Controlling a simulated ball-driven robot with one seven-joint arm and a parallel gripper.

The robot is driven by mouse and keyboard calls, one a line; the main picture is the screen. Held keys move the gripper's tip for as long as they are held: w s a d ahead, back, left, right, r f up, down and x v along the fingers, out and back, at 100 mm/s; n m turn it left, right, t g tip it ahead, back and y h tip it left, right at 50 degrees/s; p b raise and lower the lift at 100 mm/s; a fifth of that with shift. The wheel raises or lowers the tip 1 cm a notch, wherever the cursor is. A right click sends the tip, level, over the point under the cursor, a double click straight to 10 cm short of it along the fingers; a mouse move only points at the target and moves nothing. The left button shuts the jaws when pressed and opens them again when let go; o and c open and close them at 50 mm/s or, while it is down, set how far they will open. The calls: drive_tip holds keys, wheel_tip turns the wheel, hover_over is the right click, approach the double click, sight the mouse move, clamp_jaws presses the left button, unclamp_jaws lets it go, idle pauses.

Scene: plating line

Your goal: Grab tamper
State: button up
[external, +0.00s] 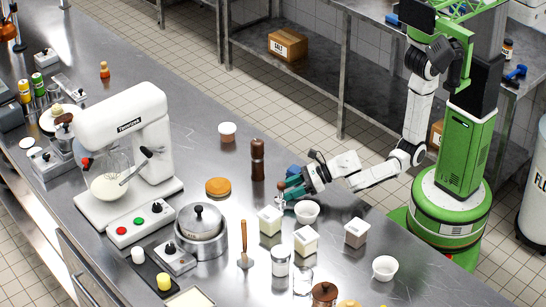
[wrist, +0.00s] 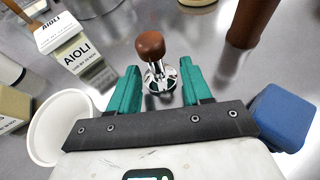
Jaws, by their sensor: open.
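The tamper has a round brown wooden knob and a shiny metal base. In the wrist view the tamper (wrist: 151,46) stands upright on the steel counter, just ahead of and between my fingertips. My gripper (wrist: 160,67) has its two teal fingers apart, one on each side of the tamper's base as seen from the wrist, with nothing clamped. In the external view my gripper (external: 284,193) is low over the counter, and only the tamper's brown knob (external: 281,186) shows clearly beside the fingers.
A white bowl (wrist: 62,122) is close to my left finger, and a blue block-shaped item (wrist: 281,116) is close on the right. An aioli box (wrist: 76,56) stands at left. A tall brown pepper mill (external: 257,160) stands behind the tamper. A mixer (external: 128,125) is farther left.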

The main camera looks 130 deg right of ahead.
sight(276, 199)
drive_tip(key=x, duration=0.5)
drive_tip(key=shift+w+a+r, duration=0.1)
drive_tip(key=shift+a, duration=0.05)
clamp_jaws()
